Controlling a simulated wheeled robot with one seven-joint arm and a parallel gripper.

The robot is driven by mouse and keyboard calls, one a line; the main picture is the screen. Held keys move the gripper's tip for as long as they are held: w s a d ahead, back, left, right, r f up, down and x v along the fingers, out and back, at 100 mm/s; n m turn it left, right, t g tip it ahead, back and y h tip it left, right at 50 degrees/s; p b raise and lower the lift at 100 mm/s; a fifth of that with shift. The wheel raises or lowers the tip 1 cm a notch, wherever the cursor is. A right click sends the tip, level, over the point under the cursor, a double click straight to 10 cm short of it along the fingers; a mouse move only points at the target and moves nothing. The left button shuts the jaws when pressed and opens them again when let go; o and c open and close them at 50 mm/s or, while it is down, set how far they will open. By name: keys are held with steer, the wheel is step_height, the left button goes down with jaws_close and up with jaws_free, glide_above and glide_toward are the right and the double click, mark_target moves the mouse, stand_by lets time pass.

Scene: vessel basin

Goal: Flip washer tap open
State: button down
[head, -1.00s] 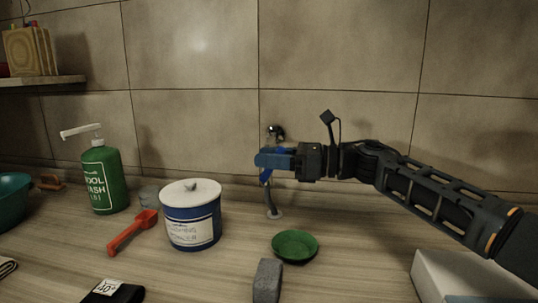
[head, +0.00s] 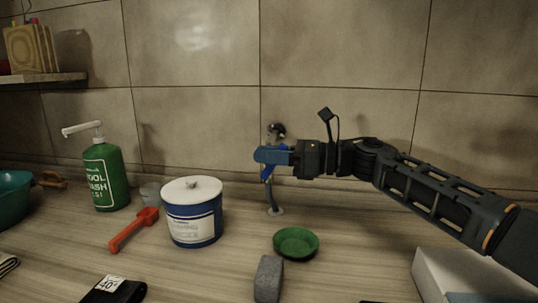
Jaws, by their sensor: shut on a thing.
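The washer tap (head: 277,131) is a small metal fitting on the tiled wall, with a grey spout or hose (head: 270,197) running down to a round base on the counter. My gripper (head: 264,155) reaches in from the right with its blue fingers pointing left, just below the metal fitting. It is shut on the tap's blue lever (head: 267,172). A bit of blue shows below the fingers; the rest of the lever is hidden behind them.
A green dish (head: 296,243) and a grey block (head: 268,279) lie in front of the tap. A blue tub with a white lid (head: 193,212), a red scoop (head: 133,230) and a green pump bottle (head: 105,178) stand to the left. A white box (head: 470,275) is at front right.

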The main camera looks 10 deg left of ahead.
steer(key=shift+a+r, duration=0.1)
stand_by(0.3)
steer(key=h, duration=0.1)
steer(key=a+h+p, duration=0.1)
steer(key=h, duration=0.1)
steer(key=shift+w+a+r+h, duration=0.1)
steer(key=shift+a+r+h, duration=0.1)
steer(key=shift+h, duration=0.1)
steer(key=shift+a+f+h+p, duration=0.15)
steer(key=shift+a+h+p, duration=0.15)
steer(key=shift+h, duration=0.3)
steer(key=shift+a+f+h+p, duration=0.2)
steer(key=shift+h+p, duration=0.1)
steer(key=shift+h, duration=0.3)
steer(key=c, duration=1.2)
jaws_free()
steer(key=b+v, duration=0.1)
steer(key=v, duration=0.5)
steer(key=shift+d+r, duration=0.55)
steer(key=shift+d, duration=0.1)
steer(key=shift+r, duration=0.1)
